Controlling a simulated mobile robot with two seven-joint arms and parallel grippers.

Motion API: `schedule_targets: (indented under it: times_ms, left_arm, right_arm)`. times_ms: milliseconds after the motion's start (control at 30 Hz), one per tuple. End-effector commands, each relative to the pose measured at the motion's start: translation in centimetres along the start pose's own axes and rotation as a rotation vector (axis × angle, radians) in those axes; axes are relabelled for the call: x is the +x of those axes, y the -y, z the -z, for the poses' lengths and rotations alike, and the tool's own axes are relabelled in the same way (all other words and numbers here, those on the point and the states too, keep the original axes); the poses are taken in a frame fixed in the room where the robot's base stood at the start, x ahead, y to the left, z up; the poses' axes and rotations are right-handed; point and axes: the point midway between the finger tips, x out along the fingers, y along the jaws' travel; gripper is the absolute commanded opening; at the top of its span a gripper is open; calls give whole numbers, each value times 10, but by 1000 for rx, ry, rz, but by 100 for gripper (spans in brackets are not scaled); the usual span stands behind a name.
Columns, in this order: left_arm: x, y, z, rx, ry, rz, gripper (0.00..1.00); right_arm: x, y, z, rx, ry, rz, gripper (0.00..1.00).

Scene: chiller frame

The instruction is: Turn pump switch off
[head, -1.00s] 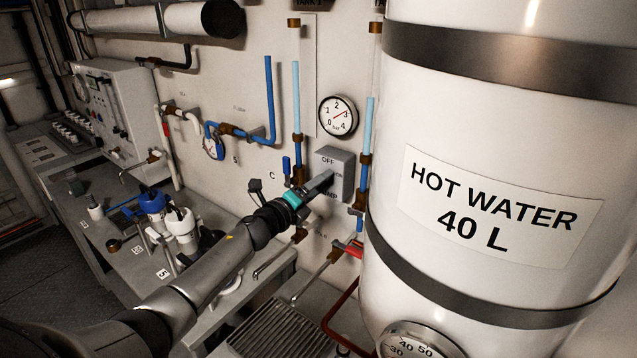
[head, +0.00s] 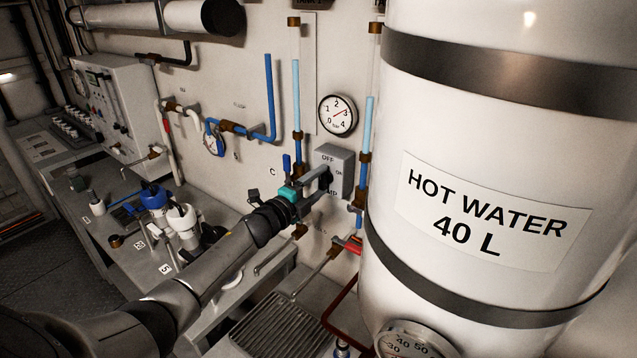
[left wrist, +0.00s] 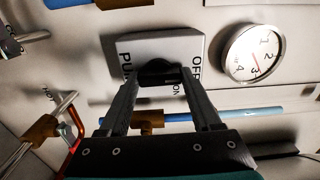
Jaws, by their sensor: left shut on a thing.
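The pump switch is a grey box (head: 336,160) on the wall with OFF, ON and pump labels, just below a round pressure gauge. A black knob (left wrist: 158,73) sticks out from its front. My left gripper (head: 325,178) reaches it from the lower left and is shut on the knob. In the left wrist view the two fingers stand on either side of the knob, and the box (left wrist: 160,44) appears turned, with OFF at its right. The fingers partly hide the knob, so its exact pointing direction is hard to tell. My right gripper is not in view.
The large hot water tank (head: 490,130) stands close on the right. Pipes with light blue level tubes (head: 296,95) flank the switch. The pressure gauge (head: 338,115) is above it. A small blue lever (head: 286,163) is at its left. A bench with bottles (head: 180,222) lies left.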

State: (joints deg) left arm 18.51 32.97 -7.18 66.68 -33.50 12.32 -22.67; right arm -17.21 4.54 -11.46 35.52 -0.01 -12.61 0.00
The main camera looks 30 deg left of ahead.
Motion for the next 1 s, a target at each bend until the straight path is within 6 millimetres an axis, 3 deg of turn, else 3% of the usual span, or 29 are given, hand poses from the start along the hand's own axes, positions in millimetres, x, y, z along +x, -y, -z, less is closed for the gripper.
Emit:
schedule_targets:
  times_ms: [267, 300, 567, 1000]
  left_arm:
    - [0, 0, 0, -8, 0, 0, 9]
    - [0, 0, 0, -8, 0, 0, 66]
    - [0, 0, 0, -5, 0, 0, 95]
    - [-10, -1, 0, -3, -1, -1, 95]
  right_arm:
    - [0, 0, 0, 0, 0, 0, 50]
    - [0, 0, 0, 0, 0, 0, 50]
    - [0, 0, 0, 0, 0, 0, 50]
    - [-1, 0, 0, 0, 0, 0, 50]
